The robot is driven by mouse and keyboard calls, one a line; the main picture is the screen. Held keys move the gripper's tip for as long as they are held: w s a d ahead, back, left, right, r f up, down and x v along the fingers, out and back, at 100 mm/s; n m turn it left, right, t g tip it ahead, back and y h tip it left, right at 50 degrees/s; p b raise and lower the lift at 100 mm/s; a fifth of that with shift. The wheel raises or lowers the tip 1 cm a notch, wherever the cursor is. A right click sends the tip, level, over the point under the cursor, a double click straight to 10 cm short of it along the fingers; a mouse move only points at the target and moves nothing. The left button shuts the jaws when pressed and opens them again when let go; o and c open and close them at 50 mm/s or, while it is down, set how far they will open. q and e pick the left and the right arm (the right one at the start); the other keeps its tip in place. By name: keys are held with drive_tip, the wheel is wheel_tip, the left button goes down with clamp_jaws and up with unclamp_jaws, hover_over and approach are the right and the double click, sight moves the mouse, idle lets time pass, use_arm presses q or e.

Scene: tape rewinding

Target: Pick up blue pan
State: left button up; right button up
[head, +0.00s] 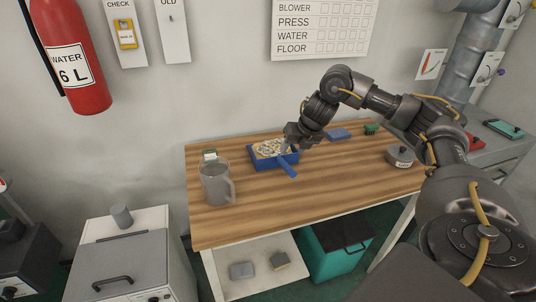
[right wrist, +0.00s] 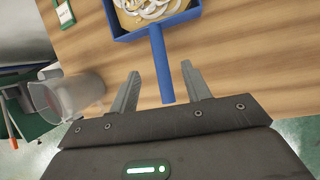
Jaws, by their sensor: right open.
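The blue pan (head: 262,164) lies on the wooden table, holding pale curled scraps, with its blue handle pointing to the front right. It also shows in the right wrist view (right wrist: 157,62), where its handle runs between my fingers. My right gripper (head: 290,146) is at the right side of the pan. In the right wrist view my right gripper (right wrist: 161,72) is open, with one finger on each side of the handle and a gap to it. I cannot tell whether the fingertips are level with the handle. My left gripper is out of view.
A clear grey jug (head: 215,186) stands left of the pan, with a small green-and-white item (head: 210,155) behind it. A blue block (head: 338,134), a green brush (head: 371,129) and a round grey tin (head: 400,157) are to the right. The table's front middle is clear.

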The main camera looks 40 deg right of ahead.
sight(281, 162)
drive_tip(key=x, duration=0.1)
drive_tip(key=b+x, duration=0.1)
drive_tip(key=x, duration=0.3)
drive_tip(key=shift+s+d+f+b, duration=0.25)
drive_tip(key=shift+d+f+b, duration=0.05)
drive_tip(key=shift+d+f, duration=0.1)
drive_tip(key=shift+w+a+f, duration=0.25)
drive_tip(key=shift+w+a, duration=0.05)
drive_tip(key=shift+a, duration=0.2)
drive_tip(key=shift+w+a+f, duration=0.3)
drive_tip(key=shift+a, duration=0.15)
drive_tip(key=x, duration=0.3)
drive_tip(key=shift+w, duration=0.3)
drive_tip(key=shift+d+f, duration=0.1)
drive_tip(key=shift+f, duration=0.05)
drive_tip(key=shift+s+d, duration=0.35)
drive_tip(key=shift+d, duration=0.15)
drive_tip(key=shift+f, duration=0.15)
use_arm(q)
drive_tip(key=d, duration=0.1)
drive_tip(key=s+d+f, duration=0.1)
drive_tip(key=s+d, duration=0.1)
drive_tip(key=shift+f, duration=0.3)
use_arm(e)
drive_tip(key=shift+s, duration=0.1)
